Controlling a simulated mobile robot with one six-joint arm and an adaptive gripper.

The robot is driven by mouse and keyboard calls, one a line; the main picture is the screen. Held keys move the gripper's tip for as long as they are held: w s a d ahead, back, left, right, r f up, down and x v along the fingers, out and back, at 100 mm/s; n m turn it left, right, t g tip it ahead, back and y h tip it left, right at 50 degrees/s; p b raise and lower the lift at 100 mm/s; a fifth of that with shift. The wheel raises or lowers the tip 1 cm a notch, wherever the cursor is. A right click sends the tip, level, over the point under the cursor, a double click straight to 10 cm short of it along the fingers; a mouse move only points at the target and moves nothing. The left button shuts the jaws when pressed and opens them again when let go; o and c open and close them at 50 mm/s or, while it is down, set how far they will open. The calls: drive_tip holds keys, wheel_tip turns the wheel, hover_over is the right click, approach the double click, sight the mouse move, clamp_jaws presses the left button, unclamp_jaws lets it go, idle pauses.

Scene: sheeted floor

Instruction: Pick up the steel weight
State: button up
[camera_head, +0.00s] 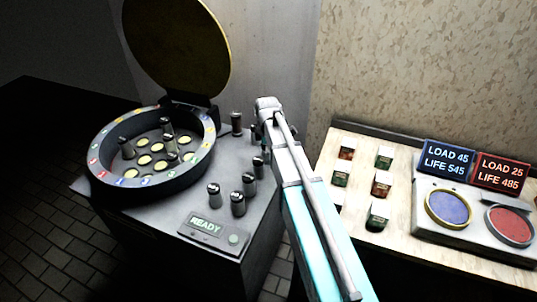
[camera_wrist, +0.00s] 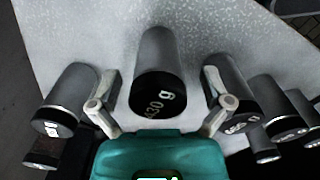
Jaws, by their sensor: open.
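Several steel weights, grey cylinders with dark ends, stand on the grey machine's top in the head view, such as a front one (camera_head: 237,203) and a rear one (camera_head: 236,122). Neighbouring weights stand close outside the left finger (camera_wrist: 66,90) and the right finger (camera_wrist: 232,82). In the head view my arm hides much of the gripper.
A round drum (camera_head: 95,150) with an open lid (camera_head: 178,45) holds more weights and yellow discs. A READY panel (camera_head: 207,223) is at the front. At right, a pale table (camera_head: 408,195) bears small jars and a two-pan scale (camera_head: 475,235) with LOAD displays.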

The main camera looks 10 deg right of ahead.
clamp_jaws()
idle(0.5)
drive_tip(key=shift+r, duration=0.15)
wheel_tip(320, 180, up, 3)
drive_tip(key=p, duration=0.3)
drive_tip(key=s+r+p, duration=0.9)
drive_tip(key=s+p, duration=0.1)
drive_tip(key=s, duration=0.4)
drive_tip(key=shift+a+r, duration=0.35)
drive_tip(key=shift+a, duration=0.1)
idle(0.4)
drive_tip(key=shift+s, duration=0.1)
